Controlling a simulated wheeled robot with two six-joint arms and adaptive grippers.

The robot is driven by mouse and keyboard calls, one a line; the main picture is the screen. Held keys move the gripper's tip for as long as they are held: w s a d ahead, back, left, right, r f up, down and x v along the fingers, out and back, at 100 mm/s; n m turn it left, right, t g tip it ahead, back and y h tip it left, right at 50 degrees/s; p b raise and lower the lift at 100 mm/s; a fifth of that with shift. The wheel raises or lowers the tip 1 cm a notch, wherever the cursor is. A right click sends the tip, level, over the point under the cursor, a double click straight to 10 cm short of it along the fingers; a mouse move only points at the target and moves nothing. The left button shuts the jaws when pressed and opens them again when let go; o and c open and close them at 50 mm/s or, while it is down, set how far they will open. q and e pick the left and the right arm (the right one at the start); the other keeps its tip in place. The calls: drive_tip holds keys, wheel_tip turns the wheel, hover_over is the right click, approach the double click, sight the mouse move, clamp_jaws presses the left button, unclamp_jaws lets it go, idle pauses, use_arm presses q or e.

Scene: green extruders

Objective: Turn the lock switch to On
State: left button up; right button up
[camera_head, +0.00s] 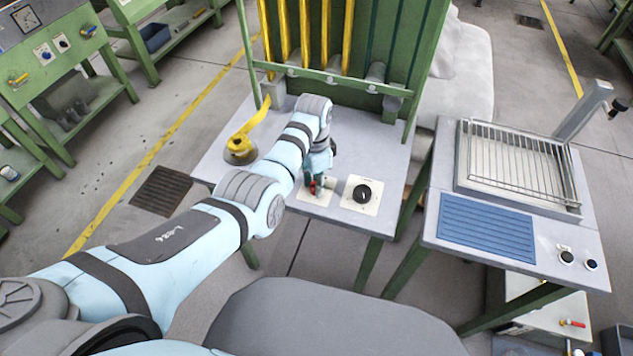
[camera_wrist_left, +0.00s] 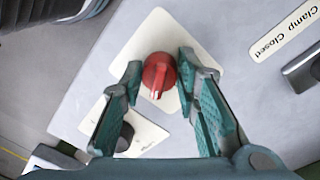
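A red rotary switch (camera_wrist_left: 158,76) sits on a square white plate (camera_wrist_left: 151,32) in the left wrist view. In the head view the red switch (camera_head: 312,188) shows at the table's front, partly hidden by my gripper. No On or Off lettering is readable beside it. My left gripper (camera_wrist_left: 160,68) points down at the switch with its teal fingers spread on either side. The fingers look apart from the red knob. The left gripper (camera_head: 316,180) also shows in the head view at the arm's end. My right gripper is not in view.
A black knob on a white plate (camera_head: 362,194) stands right of the switch. A yellow lever (camera_head: 243,140) is at the table's left. A "Clamp Closed" label (camera_wrist_left: 285,32) lies near a dark handle (camera_wrist_left: 308,72). The green frame (camera_head: 350,80) rises behind.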

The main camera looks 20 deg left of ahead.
use_arm(q)
clamp_jaws()
drive_tip(key=shift+r+n+p, duration=0.1)
drive_tip(key=shift+n+p, duration=0.55)
drive_tip(key=shift+n, duration=0.05)
drive_tip(key=shift+n+p, duration=0.7)
drive_tip(key=shift+n, duration=0.5)
drive_tip(key=n+p, duration=0.1)
drive_tip(key=n, duration=0.2)
drive_tip(key=shift+n+p, duration=0.9)
drive_tip(key=shift+n, duration=1.6)
